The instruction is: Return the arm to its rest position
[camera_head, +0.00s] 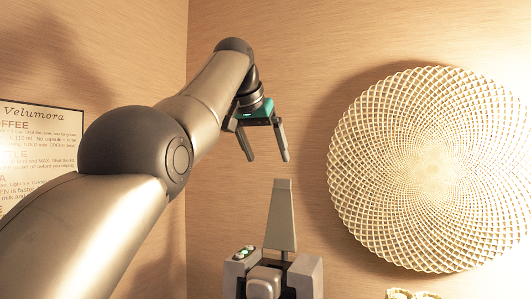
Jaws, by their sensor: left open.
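My left arm comes in from the lower left and reaches up toward the middle of the view. My left gripper (266,158) hangs at its end with its two dark fingers spread apart, pointing down. Nothing is between the fingers. A teal band shows at the gripper's base. The gripper is in the air, above a grey machine in the picture and apart from it. My right arm and gripper are not in view.
The grey machine (305,274) with a raised tapered lever (281,215) stands at bottom centre, cut off below. A round woven wall decoration (432,170) hangs at right. A printed sign (40,140) is partly behind my arm. A pale object (411,294) peeks in below.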

